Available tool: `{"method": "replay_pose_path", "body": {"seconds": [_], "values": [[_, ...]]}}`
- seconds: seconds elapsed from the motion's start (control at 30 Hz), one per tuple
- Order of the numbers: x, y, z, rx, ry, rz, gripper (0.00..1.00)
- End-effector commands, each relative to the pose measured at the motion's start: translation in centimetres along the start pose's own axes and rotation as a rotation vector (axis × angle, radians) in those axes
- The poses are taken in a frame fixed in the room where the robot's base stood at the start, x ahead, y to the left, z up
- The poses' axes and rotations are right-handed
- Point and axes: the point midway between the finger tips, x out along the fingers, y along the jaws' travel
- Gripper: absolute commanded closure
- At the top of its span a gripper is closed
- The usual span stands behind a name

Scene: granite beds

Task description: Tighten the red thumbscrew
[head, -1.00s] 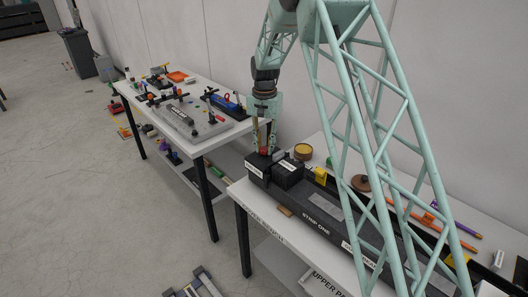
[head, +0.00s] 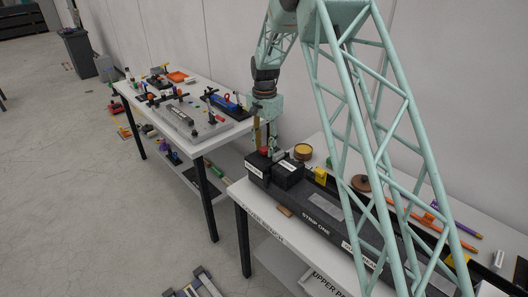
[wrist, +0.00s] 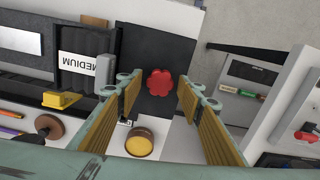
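The red thumbscrew (wrist: 159,82) is a lobed knob on a black block (wrist: 150,50). In the head view the red thumbscrew (head: 264,152) sits on top of the black block at the far end of the strip. My gripper (wrist: 158,92) is open, with its ribbed tan finger pads apart on both sides of the knob in the wrist view. In the head view my gripper (head: 266,146) hangs pointing down just over the thumbscrew. I see gaps between pads and knob; whether the tips reach down beside it I cannot tell.
A second black block with a "MEDIUM" label (wrist: 78,66) stands close beside. A round brown-and-yellow pot (head: 303,152), a yellow block (head: 320,176) and a brown knob (head: 360,183) are near. Another table (head: 150,85) with tools stands beyond a gap.

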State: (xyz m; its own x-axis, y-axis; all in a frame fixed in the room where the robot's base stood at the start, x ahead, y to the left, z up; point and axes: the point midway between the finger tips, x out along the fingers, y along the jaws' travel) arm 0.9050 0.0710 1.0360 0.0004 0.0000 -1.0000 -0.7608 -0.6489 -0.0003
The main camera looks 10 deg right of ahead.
Motion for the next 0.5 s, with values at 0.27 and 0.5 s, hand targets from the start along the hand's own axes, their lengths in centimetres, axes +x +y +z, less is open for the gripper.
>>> {"method": "replay_pose_path", "body": {"seconds": [0.27, 0.5], "values": [[-0.1, 0.0, 0.0, -0.001, 0.0, 0.0, 0.66], [-1.3, 0.0, 0.0, -0.002, 0.0, -0.001, 0.66]]}}
